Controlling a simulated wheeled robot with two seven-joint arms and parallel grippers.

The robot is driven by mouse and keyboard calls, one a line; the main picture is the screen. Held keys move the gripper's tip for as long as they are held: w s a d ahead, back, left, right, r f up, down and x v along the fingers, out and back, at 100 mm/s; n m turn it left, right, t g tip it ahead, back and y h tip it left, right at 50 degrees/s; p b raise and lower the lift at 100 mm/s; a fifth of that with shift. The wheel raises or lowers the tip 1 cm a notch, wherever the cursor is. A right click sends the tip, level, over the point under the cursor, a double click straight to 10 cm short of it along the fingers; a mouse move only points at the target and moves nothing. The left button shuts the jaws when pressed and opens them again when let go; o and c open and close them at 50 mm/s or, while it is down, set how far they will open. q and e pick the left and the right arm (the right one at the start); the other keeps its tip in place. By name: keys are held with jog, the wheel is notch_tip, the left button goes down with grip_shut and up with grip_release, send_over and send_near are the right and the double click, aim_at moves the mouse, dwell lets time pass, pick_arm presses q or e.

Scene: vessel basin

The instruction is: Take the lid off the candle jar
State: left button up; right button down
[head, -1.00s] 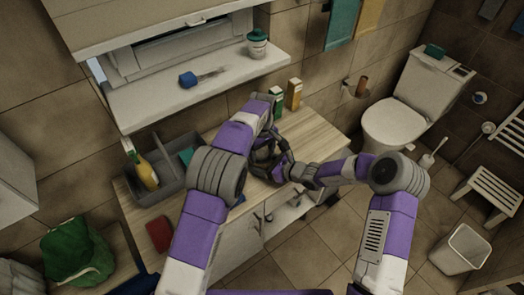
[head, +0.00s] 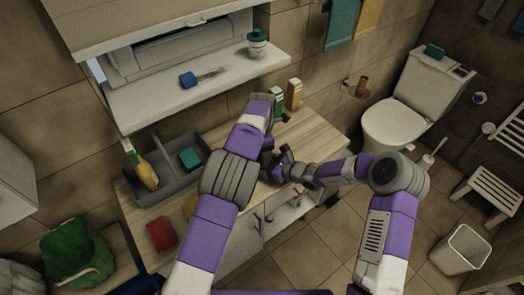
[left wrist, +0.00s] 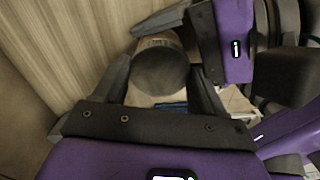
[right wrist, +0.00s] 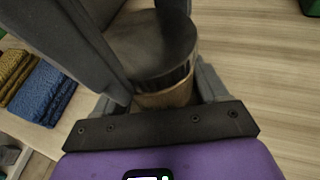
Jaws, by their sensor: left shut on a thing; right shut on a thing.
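The candle jar has a dark round lid (left wrist: 160,70) and a brownish body (right wrist: 165,97); it stands over the wooden counter. In the left wrist view my left gripper (left wrist: 160,85) has its fingers on both sides of the lid. In the right wrist view my right gripper (right wrist: 160,90) has its fingers around the jar body, just below the lid (right wrist: 150,45). The lid appears to sit on the body; I cannot see a clear gap. In the head view my arms hide the jar, and my two grippers are close together.
A grey divided tray (head: 178,180) with a yellow bottle (head: 147,172) is at the counter's left. Two small cartons (head: 294,95) stand at the back. Bare counter (head: 315,130) shows at the right.

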pick_arm(q)
jog(key=o, duration=1.2)
jog(key=shift+d, duration=0.1)
jog(key=shift+c, duration=0.2)
pick_arm(e)
jog(key=shift+f, duration=0.1)
pick_arm(q)
jog(key=shift+s, duration=0.1)
